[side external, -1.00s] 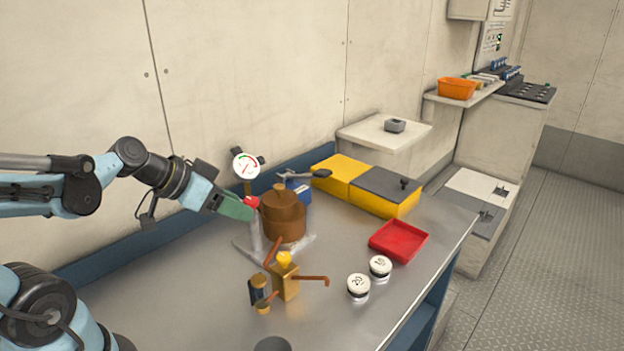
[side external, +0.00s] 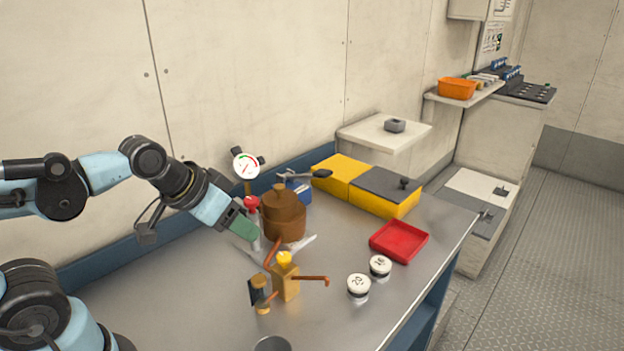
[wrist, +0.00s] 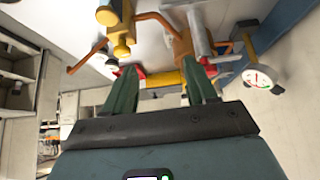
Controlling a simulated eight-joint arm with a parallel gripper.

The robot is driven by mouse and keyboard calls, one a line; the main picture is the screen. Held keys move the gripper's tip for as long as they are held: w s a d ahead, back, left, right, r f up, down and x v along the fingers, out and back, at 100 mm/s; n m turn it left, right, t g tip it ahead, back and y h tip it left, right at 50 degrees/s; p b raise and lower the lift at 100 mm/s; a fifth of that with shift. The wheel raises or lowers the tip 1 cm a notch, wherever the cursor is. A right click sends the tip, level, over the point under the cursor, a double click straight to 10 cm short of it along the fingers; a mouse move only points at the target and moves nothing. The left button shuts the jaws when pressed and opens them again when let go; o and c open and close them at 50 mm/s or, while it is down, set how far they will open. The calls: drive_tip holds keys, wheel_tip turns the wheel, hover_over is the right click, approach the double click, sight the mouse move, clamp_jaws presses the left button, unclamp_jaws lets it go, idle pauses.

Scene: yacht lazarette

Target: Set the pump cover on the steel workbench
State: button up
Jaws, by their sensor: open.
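A brown, rounded cover-like piece with a knob on top (side external: 284,215) stands on a pale base on the steel workbench (side external: 180,290); I take it for the pump cover. My gripper (side external: 243,230), with green fingers, is just left of it in the side view and points down to the right. The fingers partly hide a clear upright with a red top (side external: 251,203). In the wrist view my gripper's two fingers (wrist: 163,92) stand apart with nothing held between them.
A brass valve with copper handles (side external: 285,280) stands in front of the brown piece. A round gauge (side external: 246,165) rises behind. Two white-topped jars (side external: 359,286), a red tray (side external: 399,241) and yellow boxes (side external: 341,174) lie to the right. The bench's left front is mostly clear.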

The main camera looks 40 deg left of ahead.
drive_tip(key=m+t+h, duration=0.2)
drive_tip(key=t, duration=0.3)
approach(275, 187)
drive_tip(key=shift+x, duration=4.45)
drive_tip(key=shift+f, duration=0.1)
clamp_jaws()
